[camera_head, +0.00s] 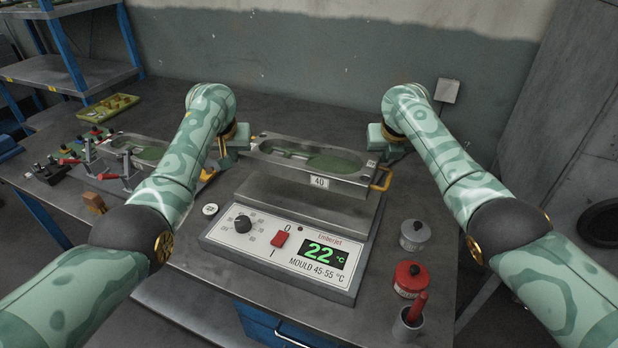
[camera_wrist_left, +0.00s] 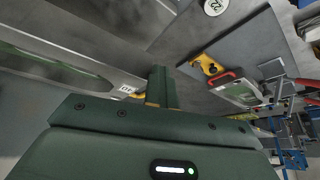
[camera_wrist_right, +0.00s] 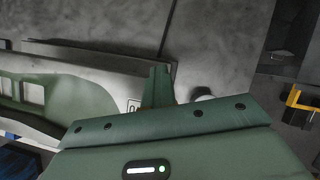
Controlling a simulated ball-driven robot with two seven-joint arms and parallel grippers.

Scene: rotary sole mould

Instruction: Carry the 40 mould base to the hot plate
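The 40 mould base (camera_head: 345,184) is a long grey metal block with a green sole-shaped cavity and a "40" label. It lies level across the rear of the hot plate (camera_head: 300,208); I cannot tell if there is a gap beneath it. A yellow handle (camera_head: 382,179) shows at its right end. My left gripper (camera_head: 229,155) is at its left end, fingers together, with a bit of yellow handle beside them in the left wrist view (camera_wrist_left: 160,88). My right gripper (camera_head: 383,148) is at its right end, fingers together (camera_wrist_right: 157,87); its grip is partly hidden.
The control panel (camera_head: 283,250) reads 22 °C and has a red switch. A grey lidded pot (camera_head: 414,236), a red pot (camera_head: 410,279) and a cup with a red-handled tool (camera_head: 408,322) stand at right. Another mould with clamps (camera_head: 135,148) lies at left.

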